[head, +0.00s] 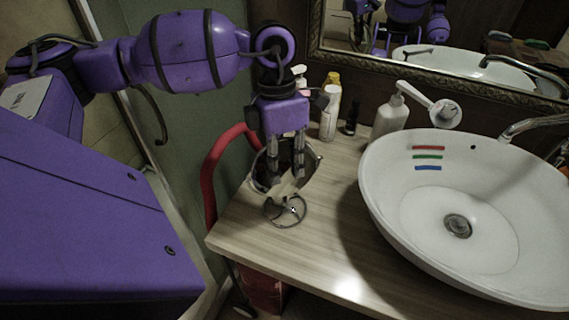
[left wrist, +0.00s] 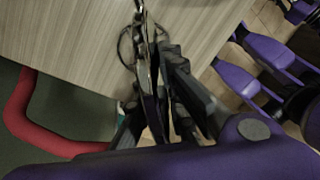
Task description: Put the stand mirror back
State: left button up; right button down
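The stand mirror (head: 318,157) has a round metal frame and a ring-shaped wire base (head: 287,221). It is at the left end of the wooden counter in the head view, with its base over the counter's front left part. My left gripper (head: 287,178) points down at the round frame and covers part of it. In the left wrist view the mirror (left wrist: 147,60) shows nearly edge-on between the dark fingers (left wrist: 152,105), which look closed on it. Whether the base touches the counter is hard to tell. My right gripper is not in view.
A white basin (head: 385,215) fills the counter's right side. A white pump bottle (head: 389,119), a yellow-capped bottle (head: 328,115) and a small dark bottle (head: 352,116) stand along the back. A red curved tube (head: 209,185) borders the left end. Counter between mirror and basin is clear.

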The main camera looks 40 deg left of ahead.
pick_arm(q)
jog(key=o, duration=0.4)
jog(key=shift+c, duration=0.2)
jog(key=shift+r, duration=0.1)
jog(key=b+v, duration=0.1)
jog(key=v, duration=1.1)
jog(key=shift+s+r, duration=0.1)
jog(key=shift+r, duration=0.05)
